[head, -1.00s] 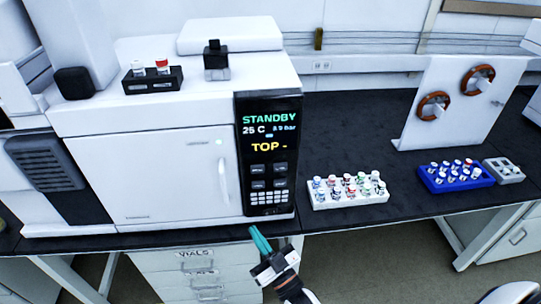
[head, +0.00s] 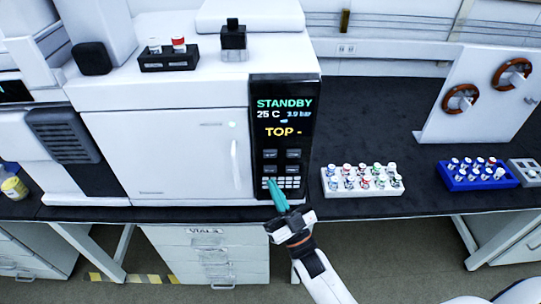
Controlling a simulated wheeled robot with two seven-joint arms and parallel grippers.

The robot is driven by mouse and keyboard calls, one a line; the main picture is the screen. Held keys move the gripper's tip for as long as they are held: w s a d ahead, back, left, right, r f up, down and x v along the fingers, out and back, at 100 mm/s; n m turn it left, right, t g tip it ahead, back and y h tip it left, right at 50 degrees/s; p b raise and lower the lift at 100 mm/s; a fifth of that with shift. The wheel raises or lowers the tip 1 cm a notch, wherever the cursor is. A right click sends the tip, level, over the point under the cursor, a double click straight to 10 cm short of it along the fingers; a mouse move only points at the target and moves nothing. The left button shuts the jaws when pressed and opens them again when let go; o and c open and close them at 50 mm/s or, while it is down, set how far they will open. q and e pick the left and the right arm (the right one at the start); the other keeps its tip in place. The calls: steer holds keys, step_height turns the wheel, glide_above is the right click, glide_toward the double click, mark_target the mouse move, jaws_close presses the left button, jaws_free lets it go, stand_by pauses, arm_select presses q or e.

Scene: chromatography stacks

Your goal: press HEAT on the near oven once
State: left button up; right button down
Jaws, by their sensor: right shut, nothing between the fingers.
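The near oven (head: 165,150) is a large white unit with a closed door on the bench. Its black control panel (head: 285,92) at the right reads STANDBY, 25 C and TOP -. Below the text are several dark buttons (head: 270,155) and a pale keypad (head: 292,183). The button labels are too small to read, so I cannot tell which is HEAT. My right gripper (head: 275,187) has teal fingers, shut and empty. Its tips overlap the lower left of the keypad in the head view; I cannot tell whether they touch. My left gripper is not in view.
A white rack of vials (head: 362,181) stands just right of the panel. Further right are a blue vial rack (head: 478,175), a grey tray (head: 525,172) and a white board with two brown rings (head: 485,100). A black vial holder (head: 168,60) sits on the oven.

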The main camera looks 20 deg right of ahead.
mark_target(268, 152)
steer(key=shift+w+d+b, duration=0.3)
steer(key=shift+w+b, duration=0.1)
steer(key=shift+w, duration=0.7)
steer(key=shift+w+d+b, duration=0.35)
steer(key=shift+w, duration=0.8)
steer(key=shift+w+d+b, duration=0.3)
steer(key=shift+w+b, duration=0.1)
steer(key=shift+w, duration=0.7)
steer(key=shift+w+d, duration=0.15)
steer(key=shift+w, duration=0.25)
steer(key=shift+w+d+b, duration=0.1)
steer(key=shift+w+b, duration=0.3)
steer(key=shift+b, duration=0.05)
steer(key=shift+s+a+p, duration=0.25)
steer(key=shift+s+p, duration=0.15)
steer(key=shift+s, duration=0.45)
